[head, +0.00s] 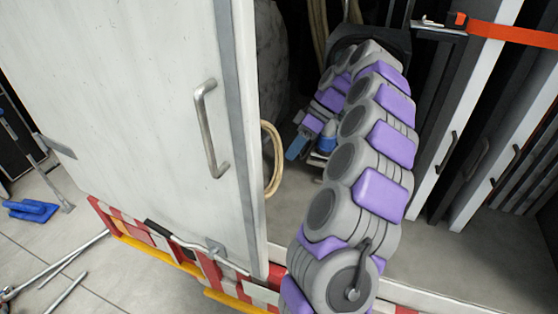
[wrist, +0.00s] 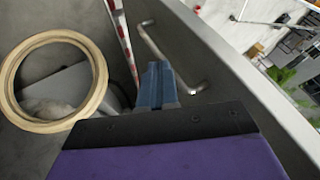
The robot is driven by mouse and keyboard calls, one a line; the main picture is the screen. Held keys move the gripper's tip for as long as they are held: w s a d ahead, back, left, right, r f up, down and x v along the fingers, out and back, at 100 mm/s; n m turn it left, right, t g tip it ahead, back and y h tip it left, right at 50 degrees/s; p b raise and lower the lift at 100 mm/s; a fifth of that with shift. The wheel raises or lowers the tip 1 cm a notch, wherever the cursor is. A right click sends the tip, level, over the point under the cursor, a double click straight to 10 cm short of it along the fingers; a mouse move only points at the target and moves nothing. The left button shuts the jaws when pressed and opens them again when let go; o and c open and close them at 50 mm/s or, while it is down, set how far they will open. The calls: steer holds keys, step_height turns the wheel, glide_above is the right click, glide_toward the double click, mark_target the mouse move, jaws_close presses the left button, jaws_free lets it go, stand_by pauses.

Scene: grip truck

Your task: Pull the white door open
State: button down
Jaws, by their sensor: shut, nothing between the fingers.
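The white door (head: 145,110) stands at the left of the head view, with a grey edge strip and a bar-shaped metal handle (head: 208,130). The dark truck interior shows beyond its right edge. My gripper (head: 294,150) is to the right of that edge, partly hidden by my arm, with blue fingers pointing down-left. In the wrist view my gripper (wrist: 157,80) has its blue fingers together and empty. A metal bar handle (wrist: 168,58) lies just beyond and right of the fingertips there; I cannot tell whether they touch.
A beige hose coil (head: 272,160) hangs beside the door edge; a pale ring (wrist: 92,90) shows in the wrist view. White panels (head: 465,120) and an orange strap (head: 515,36) are at right. Poles (head: 60,270) and a blue tool (head: 32,211) lie on the floor at left.

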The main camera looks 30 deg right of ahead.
steer(key=s+a+f+b, duration=0.1)
steer(key=a+f+b, duration=0.3)
steer(key=a+f, duration=0.3)
steer(key=shift+s+a+f, duration=0.15)
steer(key=shift+a+f, duration=0.15)
steer(key=shift+a, duration=0.95)
